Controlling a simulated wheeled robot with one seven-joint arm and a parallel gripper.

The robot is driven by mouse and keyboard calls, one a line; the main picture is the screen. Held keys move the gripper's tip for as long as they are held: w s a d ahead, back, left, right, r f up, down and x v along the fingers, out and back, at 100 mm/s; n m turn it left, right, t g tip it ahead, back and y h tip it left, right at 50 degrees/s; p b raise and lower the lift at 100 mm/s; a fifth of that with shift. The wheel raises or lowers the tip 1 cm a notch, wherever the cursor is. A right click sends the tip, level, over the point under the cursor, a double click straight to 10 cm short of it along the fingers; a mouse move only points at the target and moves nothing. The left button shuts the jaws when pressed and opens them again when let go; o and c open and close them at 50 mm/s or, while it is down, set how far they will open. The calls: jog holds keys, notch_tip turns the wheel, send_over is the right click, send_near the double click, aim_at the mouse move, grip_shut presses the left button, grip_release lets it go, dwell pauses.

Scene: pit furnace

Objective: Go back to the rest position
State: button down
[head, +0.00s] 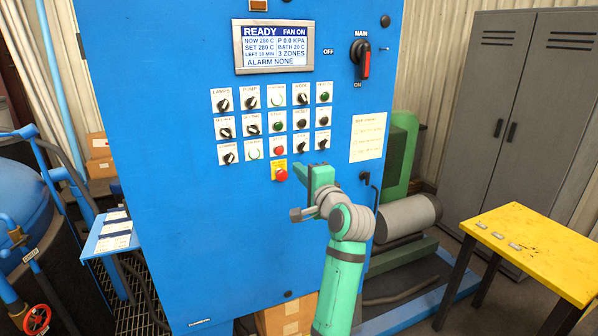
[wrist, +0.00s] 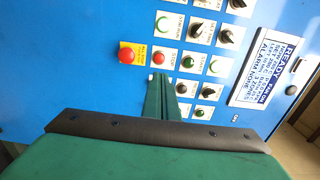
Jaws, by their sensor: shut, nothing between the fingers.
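My arm reaches up from the bottom of the head view, and my green gripper (head: 312,170) is in front of the blue control cabinet (head: 150,200), just right of the red emergency button (head: 281,174). In the wrist view my gripper's fingers (wrist: 160,78) are together and empty, pointing at the panel near the lower knobs and lamps. The red emergency button on its yellow plate (wrist: 125,57) is left of the fingertips there. I cannot tell whether the fingertips touch the panel.
The cabinet display (head: 273,45) reads READY, FAN ON, ALARM NONE. The red-handled main switch (head: 364,62) points down toward ON. A yellow table (head: 540,245) stands at right, a grey locker (head: 520,120) behind it. A grey cylinder (head: 408,217) sits behind my arm. A blue shelf (head: 108,238) juts out left.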

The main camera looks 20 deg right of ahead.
jog(key=shift+s+d, duration=0.2)
jog(key=shift+d, duration=0.15)
